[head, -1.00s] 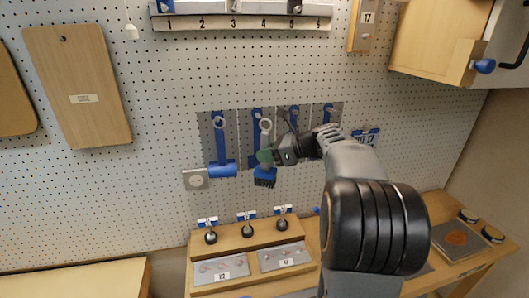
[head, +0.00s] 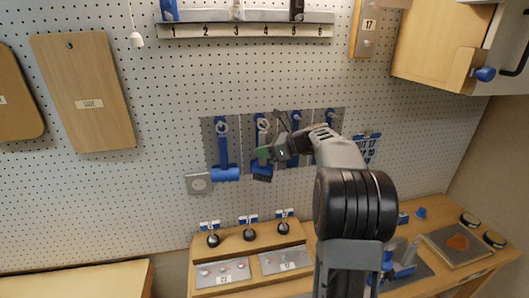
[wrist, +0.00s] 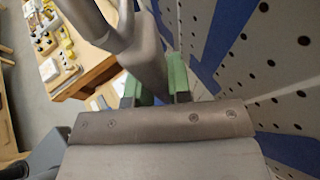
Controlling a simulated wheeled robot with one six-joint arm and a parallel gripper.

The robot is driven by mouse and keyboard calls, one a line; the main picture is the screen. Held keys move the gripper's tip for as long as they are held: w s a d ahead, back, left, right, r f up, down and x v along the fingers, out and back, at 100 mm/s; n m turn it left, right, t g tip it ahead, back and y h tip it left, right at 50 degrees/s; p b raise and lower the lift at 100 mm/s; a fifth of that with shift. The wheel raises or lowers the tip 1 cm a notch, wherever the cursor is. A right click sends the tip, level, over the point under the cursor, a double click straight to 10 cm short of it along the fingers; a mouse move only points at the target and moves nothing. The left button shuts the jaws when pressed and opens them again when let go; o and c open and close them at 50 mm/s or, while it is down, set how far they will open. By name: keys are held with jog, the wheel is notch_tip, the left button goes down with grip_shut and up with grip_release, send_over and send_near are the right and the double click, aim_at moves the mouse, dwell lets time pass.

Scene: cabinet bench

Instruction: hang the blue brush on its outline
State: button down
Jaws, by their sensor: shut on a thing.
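The blue brush (head: 262,172) has a blue head with dark bristles and a pale grey handle ending in a ring, upright in the head view. My gripper (head: 266,155) has green fingertips and is shut on its handle. The brush is in front of the second grey panel from the left, over a blue outline (head: 259,117) that it mostly covers. I cannot tell whether it touches the board. In the wrist view the grey handle (wrist: 145,62) runs between the green fingers of my gripper (wrist: 155,88), beside the pegboard; the brush head is hidden.
A blue hammer-like shape (head: 221,150) is on the panel to the left. Other blue shapes (head: 329,118) are on panels to the right, partly behind my arm. A wooden stand with black knobs (head: 250,235) is below.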

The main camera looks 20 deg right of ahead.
jog(key=shift+w+d, duration=0.1)
jog(key=shift+w, duration=0.65)
jog(key=shift+w+d+f+p, duration=0.1)
jog(key=shift+w+f+p, duration=0.25)
jog(key=shift+p, duration=0.3)
jog(key=c, duration=1)
grip_release()
jog(key=shift+o, duration=0.2)
jog(key=b+v, duration=0.2)
jog(key=v, duration=1.1)
jog(key=shift+s+d, duration=0.25)
jog(key=shift+s, duration=0.05)
jog(key=shift+r, duration=0.1)
